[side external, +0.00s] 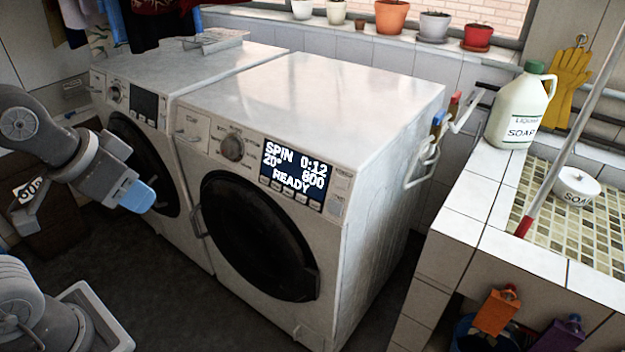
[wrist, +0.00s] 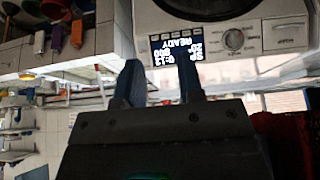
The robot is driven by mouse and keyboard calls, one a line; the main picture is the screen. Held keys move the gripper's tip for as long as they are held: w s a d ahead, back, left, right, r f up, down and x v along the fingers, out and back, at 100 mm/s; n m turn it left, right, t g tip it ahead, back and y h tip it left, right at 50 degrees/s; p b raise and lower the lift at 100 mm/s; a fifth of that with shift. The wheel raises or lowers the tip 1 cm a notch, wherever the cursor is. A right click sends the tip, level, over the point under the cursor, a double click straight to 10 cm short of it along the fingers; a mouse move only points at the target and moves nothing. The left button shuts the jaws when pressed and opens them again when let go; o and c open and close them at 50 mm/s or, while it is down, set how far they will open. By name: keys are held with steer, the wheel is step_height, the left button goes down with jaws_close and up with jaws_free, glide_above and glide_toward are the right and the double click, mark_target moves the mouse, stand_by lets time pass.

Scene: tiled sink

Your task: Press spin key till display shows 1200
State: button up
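The front washing machine (side external: 315,100) has a lit display (side external: 297,172) reading "SPIN 0:12", "20°", "800" and "READY". A row of small keys (side external: 289,193) runs along the display's lower edge; their labels are too small to read, so I cannot tell which is the spin key. The display also shows upside down in the wrist view (wrist: 178,50), partly behind a finger. My gripper (side external: 138,197) is left of this machine, in front of the other washer, clear of the panel. In the wrist view its two blue fingers (wrist: 159,75) are apart with nothing between them.
A round dial (side external: 232,147) is left of the display. A second washer (side external: 130,75) stands at the left. At the right is a tiled sink counter (side external: 480,190) with a soap jug (side external: 520,105) and a sloping pole (side external: 575,130). The floor before the machines looks clear.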

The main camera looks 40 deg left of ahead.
jaws_close()
stand_by(1.0)
